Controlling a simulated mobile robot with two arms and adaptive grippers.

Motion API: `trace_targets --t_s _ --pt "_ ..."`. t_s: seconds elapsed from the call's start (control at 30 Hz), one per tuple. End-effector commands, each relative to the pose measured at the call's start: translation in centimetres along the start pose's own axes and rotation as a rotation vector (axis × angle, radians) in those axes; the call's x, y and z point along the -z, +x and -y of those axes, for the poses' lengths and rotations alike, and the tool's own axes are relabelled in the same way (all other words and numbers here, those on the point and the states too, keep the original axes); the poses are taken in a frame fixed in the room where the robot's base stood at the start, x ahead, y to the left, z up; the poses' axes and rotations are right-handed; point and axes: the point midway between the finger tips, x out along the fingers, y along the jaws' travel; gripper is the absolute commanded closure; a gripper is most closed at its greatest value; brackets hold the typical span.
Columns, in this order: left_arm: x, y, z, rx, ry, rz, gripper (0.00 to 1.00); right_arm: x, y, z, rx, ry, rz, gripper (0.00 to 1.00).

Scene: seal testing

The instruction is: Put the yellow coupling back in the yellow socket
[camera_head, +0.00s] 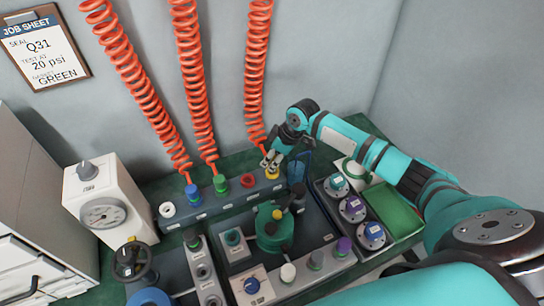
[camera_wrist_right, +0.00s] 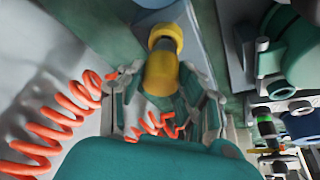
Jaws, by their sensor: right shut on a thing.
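The yellow socket (camera_head: 272,174) is at the right end of the grey rail's row of sockets. My right gripper (camera_head: 269,160) is right above it, shut on the yellow coupling at the end of the right-hand orange hose. In the wrist view the yellow coupling (camera_wrist_right: 160,76) shows as a yellow and metal cylinder between the fingers, lined up with a yellow ring (camera_wrist_right: 166,36) on the rail. I cannot tell whether it is seated or just above the socket. The fingers hide most of it in the head view. My left gripper is not in view.
Blue (camera_head: 192,190) and green (camera_head: 220,183) couplings with hoses stand left on the rail. The red socket (camera_head: 248,180) and white socket (camera_head: 167,210) have no hose. A green tray (camera_head: 390,210) and a case of round seals (camera_head: 352,208) are at right.

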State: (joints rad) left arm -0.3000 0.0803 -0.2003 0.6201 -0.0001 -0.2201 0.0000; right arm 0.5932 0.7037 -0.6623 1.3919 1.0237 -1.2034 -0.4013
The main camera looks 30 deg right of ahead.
Motion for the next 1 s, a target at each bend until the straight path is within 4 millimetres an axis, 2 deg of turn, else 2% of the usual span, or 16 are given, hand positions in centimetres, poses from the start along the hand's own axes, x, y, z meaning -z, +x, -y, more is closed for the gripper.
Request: trace_targets --t_s 0.67,0.7,0.87,1.0 --pt "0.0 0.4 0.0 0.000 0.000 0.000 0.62 -0.5 1.3 0.0 -0.001 -0.001 -0.001 1.00" --pt "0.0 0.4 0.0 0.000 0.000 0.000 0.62 -0.5 1.2 0.0 -0.001 -0.001 -0.002 0.63" --pt "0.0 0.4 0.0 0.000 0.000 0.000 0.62 -0.5 1.2 0.0 -0.001 -0.001 -0.001 0.42" --pt "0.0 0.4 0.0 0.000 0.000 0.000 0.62 -0.5 1.2 0.0 -0.001 -0.001 -0.001 0.39"
